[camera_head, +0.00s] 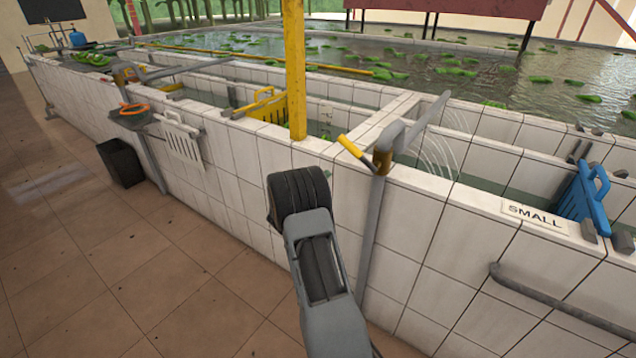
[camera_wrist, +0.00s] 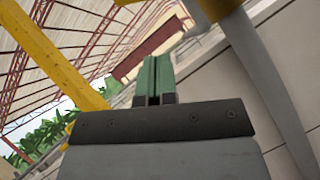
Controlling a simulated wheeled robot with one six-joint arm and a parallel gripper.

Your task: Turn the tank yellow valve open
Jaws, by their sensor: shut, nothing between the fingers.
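A valve with a yellow lever (camera_head: 355,152) sits on top of a grey upright pipe (camera_head: 370,230) at the tank wall in the head view. The lever slants up to the left from the valve body. In the wrist view, part of the yellow valve (camera_wrist: 218,8) shows at the top edge, above and right of my fingers, with the grey pipe (camera_wrist: 265,80) below it. My gripper (camera_wrist: 155,62) has two green fingers shut together and empty. They appear apart from the valve. In the head view my arm is left of the pipe, and the fingertips are hidden.
A yellow post (camera_head: 294,70) stands just behind my arm. White-tiled tank walls (camera_head: 410,230) run alongside, with a blue gate (camera_head: 582,195) and a SMALL sign (camera_head: 535,216) at right. A black bin (camera_head: 121,163) stands at left; the tiled floor (camera_head: 100,270) is clear.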

